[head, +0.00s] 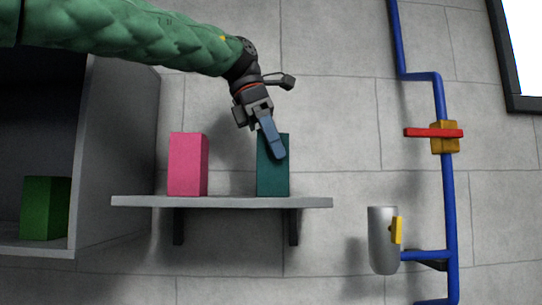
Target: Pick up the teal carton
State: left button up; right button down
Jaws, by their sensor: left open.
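The teal carton (273,178) stands upright on the right part of a grey wall shelf (222,202). My left gripper (276,146) comes in from the upper left and is open, with a blue-grey finger in front of the carton's upper part. The finger hides some of the carton's top. I cannot tell whether the finger touches it. Nothing shows between the fingers. My right gripper is not in view.
A pink carton (188,165) stands on the same shelf, left of the teal one, with a gap between. A green box (45,208) sits in a grey cabinet (115,140) at left. Blue pipes (449,200) with a red-handled valve (434,133) and a grey cylinder (382,240) are at right.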

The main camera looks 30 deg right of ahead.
pick_arm(q)
jog(key=shift+s+d+f, duration=0.2)
jog(key=shift+s+f, duration=0.2)
jog(key=shift+w+f, duration=0.1)
jog(key=shift+w, duration=0.3)
jog(key=shift+c, duration=0.9)
jog(key=c, duration=0.4)
jog(key=shift+s, duration=0.2)
jog(key=c, duration=0.6)
jog(key=shift+o, duration=0.2)
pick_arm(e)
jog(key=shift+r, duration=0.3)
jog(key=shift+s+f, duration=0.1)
